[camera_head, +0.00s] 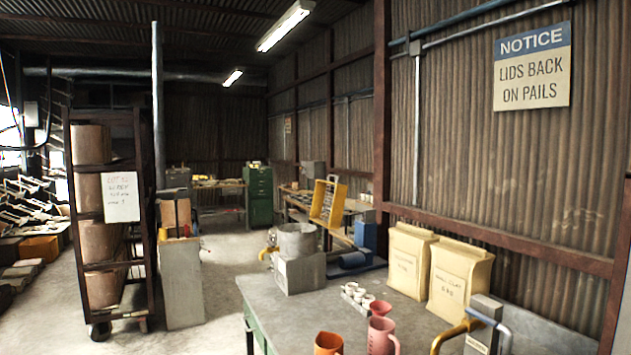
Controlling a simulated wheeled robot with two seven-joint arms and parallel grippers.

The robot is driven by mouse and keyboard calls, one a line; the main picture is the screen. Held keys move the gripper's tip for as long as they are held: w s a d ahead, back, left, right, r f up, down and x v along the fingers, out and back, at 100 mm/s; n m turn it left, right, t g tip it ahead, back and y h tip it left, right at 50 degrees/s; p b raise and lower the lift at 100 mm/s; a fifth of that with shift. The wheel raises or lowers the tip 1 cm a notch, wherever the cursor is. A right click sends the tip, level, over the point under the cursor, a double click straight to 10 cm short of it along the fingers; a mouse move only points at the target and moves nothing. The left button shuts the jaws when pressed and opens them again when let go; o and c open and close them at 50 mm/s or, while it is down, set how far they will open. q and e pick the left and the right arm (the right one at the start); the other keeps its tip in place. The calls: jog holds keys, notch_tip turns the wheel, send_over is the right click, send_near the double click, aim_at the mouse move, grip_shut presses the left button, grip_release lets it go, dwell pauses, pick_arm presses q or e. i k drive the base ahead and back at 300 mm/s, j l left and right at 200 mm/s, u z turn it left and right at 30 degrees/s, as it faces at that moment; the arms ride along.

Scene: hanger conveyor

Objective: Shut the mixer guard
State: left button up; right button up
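The mixer looks to be the grey machine at the far end of the near bench, with a round metal bowl (297,240) above a grey block-shaped base (302,275). A yellow slatted frame, which looks like the guard (327,203), stands raised and tilted just behind and to the right of the bowl. The bowl's top is not covered by it. The guard's hinge is too small to make out. A yellow handle-like part (268,252) sticks out at the bowl's left. Neither of my grippers is in view.
A rack of brown drums (103,240) stands left.

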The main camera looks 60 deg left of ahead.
aim_at(339, 195)
jog(key=j, duration=0.5)
jog(key=i+j+u, duration=0.15)
jog(key=j, duration=0.8)
jog(key=i+j+u, duration=0.15)
jog(key=j, duration=0.8)
jog(key=i+j+u, duration=0.15)
jog(key=j, duration=0.3)
jog(key=i+j, duration=0.15)
jog(key=j, duration=0.3)
jog(key=j+u, duration=0.05)
